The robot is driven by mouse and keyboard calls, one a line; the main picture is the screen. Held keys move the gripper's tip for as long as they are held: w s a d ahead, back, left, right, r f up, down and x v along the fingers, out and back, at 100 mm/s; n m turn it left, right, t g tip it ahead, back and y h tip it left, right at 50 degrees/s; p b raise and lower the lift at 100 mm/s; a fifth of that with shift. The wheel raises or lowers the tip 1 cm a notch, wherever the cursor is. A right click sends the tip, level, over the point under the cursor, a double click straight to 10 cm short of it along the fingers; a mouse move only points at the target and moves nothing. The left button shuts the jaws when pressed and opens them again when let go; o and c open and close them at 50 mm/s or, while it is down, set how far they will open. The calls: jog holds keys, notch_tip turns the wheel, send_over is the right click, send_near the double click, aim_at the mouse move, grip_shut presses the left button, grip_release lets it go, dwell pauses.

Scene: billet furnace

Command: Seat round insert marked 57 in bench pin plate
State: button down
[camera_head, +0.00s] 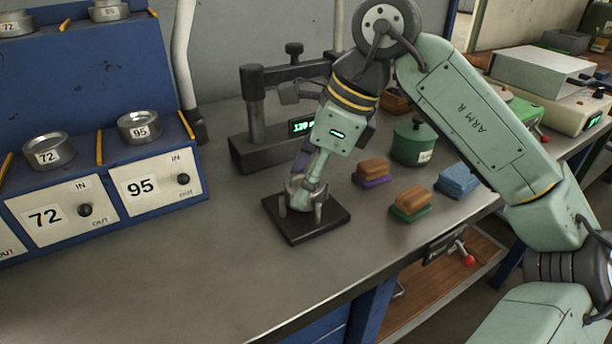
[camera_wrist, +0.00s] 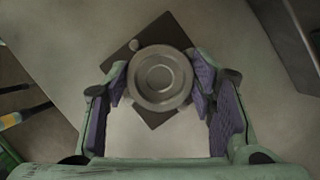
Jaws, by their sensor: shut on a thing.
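The bench pin plate (camera_head: 325,227) is a dark square plate with upright light pins, lying on the grey bench. My gripper (camera_head: 308,186) is down over it. In the wrist view, my gripper (camera_wrist: 160,88) has its purple pads shut on the sides of a round metal insert (camera_wrist: 160,78) with concentric rings. The pin plate (camera_wrist: 158,30) lies beneath the insert there, and one pin (camera_wrist: 134,45) shows beside its rim. No number is readable on the held insert. I cannot tell whether it rests on the plate or hangs just above it.
Blue rack at left holds inserts marked 72 (camera_head: 48,152) and 95 (camera_head: 139,128). A dark gauge stand (camera_head: 256,150) with a green display is close behind the plate. The front bench is clear.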

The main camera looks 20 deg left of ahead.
jog(key=shift+s+f, duration=0.1)
jog(key=shift+f, duration=0.3)
jog(key=shift+r, duration=0.35)
jog(key=shift+r+p, duration=0.3)
jog(key=shift+r, duration=0.2)
dwell(0.8)
jog(key=shift+f+b, duration=0.75)
jog(key=shift+f, duration=0.05)
jog(key=c, duration=1)
grip_release()
jog(key=shift+f, duration=0.1)
jog(key=shift+p+v, duration=3.8)
jog(key=shift+v, duration=1.8)
